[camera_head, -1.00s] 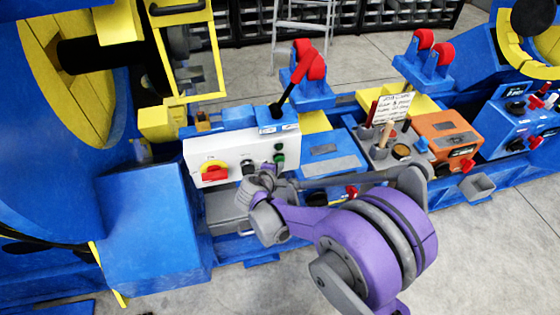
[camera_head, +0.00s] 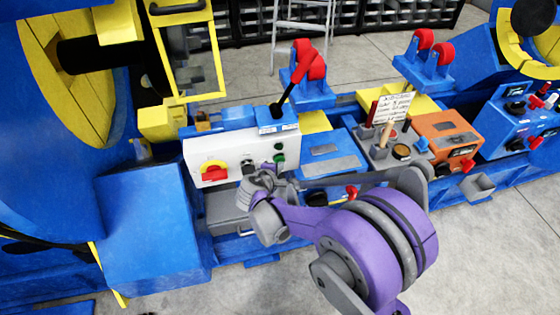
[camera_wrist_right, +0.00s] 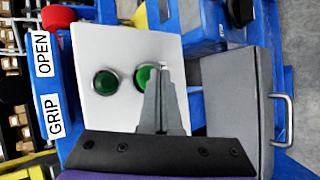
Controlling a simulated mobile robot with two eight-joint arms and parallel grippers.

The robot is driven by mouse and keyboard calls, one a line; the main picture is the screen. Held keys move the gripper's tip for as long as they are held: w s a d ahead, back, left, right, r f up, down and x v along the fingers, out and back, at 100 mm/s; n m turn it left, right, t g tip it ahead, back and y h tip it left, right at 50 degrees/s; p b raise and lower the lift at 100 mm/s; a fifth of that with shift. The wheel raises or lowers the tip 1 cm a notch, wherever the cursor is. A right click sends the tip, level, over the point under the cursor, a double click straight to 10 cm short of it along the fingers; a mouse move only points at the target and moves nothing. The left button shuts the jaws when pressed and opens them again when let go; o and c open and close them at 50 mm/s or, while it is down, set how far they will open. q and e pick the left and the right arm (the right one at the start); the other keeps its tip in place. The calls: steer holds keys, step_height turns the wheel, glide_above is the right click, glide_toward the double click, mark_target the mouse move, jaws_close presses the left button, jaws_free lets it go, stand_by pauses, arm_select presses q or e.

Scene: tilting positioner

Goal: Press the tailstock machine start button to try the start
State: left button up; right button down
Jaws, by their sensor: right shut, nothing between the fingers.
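A white control panel (camera_head: 228,158) carries a red knob on a yellow disc (camera_head: 214,171), a dark switch (camera_head: 248,166) and two green buttons, an upper one (camera_head: 279,147) and a lower one (camera_head: 279,158). I cannot read which is the start button. My right gripper (camera_head: 269,170) is shut and empty at the panel's right part. In the right wrist view its fingertips (camera_wrist_right: 162,70) overlap the edge of the brighter green button (camera_wrist_right: 145,76); contact cannot be told. The other green button (camera_wrist_right: 106,82) is clear. My left gripper is not in view.
A grey box with a handle (camera_head: 230,208) sits below the panel. A black lever with a red grip (camera_head: 295,78) rises behind it. To the right are an orange box (camera_head: 447,138) and a blue box with red knobs (camera_head: 520,118).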

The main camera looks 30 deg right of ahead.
steer(key=shift+s+a, duration=0.15)
steer(key=shift+s, duration=0.45)
steer(key=s, duration=0.2)
steer(key=s+a, duration=0.1)
steer(key=s, duration=0.1)
steer(key=shift+s, duration=0.4)
stand_by(0.5)
steer(key=s+a+r+m+g+y+p, duration=0.1)
steer(key=s+a+r+m+y+p, duration=0.3)
steer(key=s, duration=0.5)
steer(key=s+a+r+m+g+y+p, duration=0.1)
steer(key=s+a+r+m+y+p, duration=0.3)
steer(key=s+r, duration=0.4)
steer(key=shift+s+a+m+p, duration=0.6)
steer(key=shift+s+m, duration=0.3)
steer(key=shift+s, duration=0.35)
